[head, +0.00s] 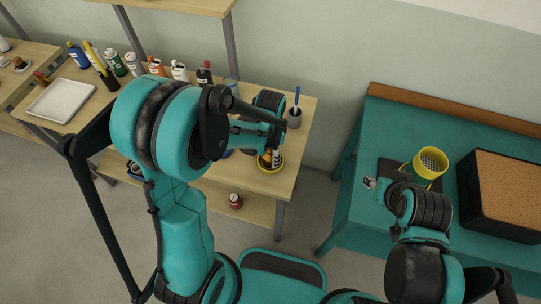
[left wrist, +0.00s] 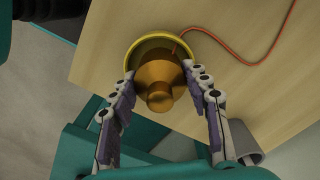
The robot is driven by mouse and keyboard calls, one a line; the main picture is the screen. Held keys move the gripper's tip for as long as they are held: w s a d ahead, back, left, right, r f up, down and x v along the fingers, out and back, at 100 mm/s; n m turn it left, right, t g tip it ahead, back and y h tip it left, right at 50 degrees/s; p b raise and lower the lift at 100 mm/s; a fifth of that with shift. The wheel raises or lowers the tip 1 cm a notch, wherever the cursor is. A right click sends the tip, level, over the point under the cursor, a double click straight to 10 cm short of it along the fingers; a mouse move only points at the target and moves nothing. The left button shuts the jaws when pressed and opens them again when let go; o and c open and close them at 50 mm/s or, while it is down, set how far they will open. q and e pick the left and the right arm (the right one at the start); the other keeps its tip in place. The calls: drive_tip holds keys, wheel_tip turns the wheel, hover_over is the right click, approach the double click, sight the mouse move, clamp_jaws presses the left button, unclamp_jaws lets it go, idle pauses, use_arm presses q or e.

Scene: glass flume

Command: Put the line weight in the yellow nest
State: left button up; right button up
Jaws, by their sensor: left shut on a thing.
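The line weight (left wrist: 158,78) is a brass-coloured piece with a narrower knob. In the left wrist view it is inside the ring of the yellow nest (left wrist: 139,46), between my left fingertips (left wrist: 157,78). I cannot tell whether it rests on the nest's bottom. In the head view my left gripper (head: 273,150) reaches down over the yellow nest (head: 270,169) at the front of the wooden bench, and the fingers partly hide the weight. My left gripper is shut on the weight.
A red cord (left wrist: 238,57) runs from the weight across the bench. A grey cup with a blue pen (head: 294,118) stands behind the nest. Several bottles line the bench back. The teal table holds a yellow cylinder (head: 427,164) and a cork-topped black box (head: 510,190).

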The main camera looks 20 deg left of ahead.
use_arm(q)
drive_tip(key=shift+f, duration=0.2)
drive_tip(key=o, duration=1.4)
drive_tip(key=shift+r, duration=0.1)
